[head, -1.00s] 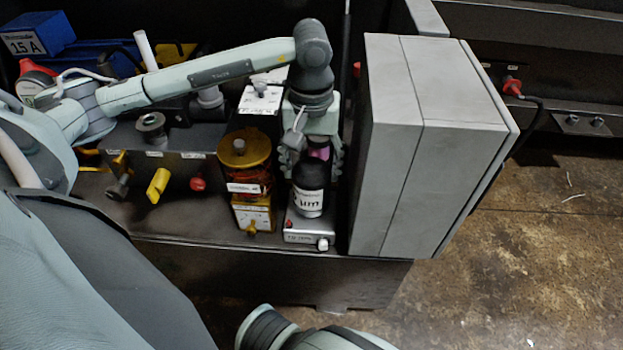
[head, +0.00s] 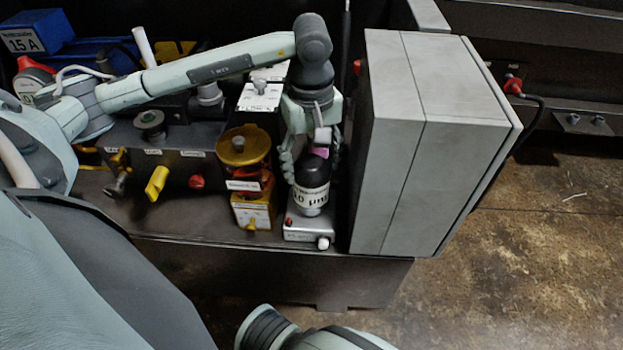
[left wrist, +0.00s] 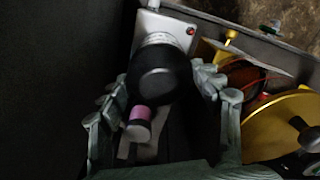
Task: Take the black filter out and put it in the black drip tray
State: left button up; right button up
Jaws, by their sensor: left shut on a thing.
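The black filter (head: 312,172) is a dark rounded canister with a white label band. It stands upright on a small light-grey box (head: 309,230) with a red and a white knob. My left gripper (head: 311,160) comes from above, its fingers on both sides of the filter, shut on it. In the left wrist view the filter (left wrist: 160,70) lies between the fingers (left wrist: 165,98), near a pink-banded part (left wrist: 138,116). I cannot make out the black drip tray. My right gripper is not in view.
A large grey cabinet (head: 430,140) stands close on the right of the filter. A yellow-capped orange unit (head: 245,150) stands close on the left. Farther left is a dark block with a yellow handle (head: 157,184) and a red knob (head: 197,182).

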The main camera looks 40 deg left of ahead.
pick_arm(q)
jog(key=n, duration=0.4)
jog(key=shift+n, duration=0.4)
jog(key=n, duration=0.3)
jog(key=shift+s+a+n, duration=0.1)
jog(key=shift+s+n, duration=0.1)
jog(key=shift+n, duration=0.9)
jog(key=c, duration=0.5)
jog(key=shift+c, duration=0.2)
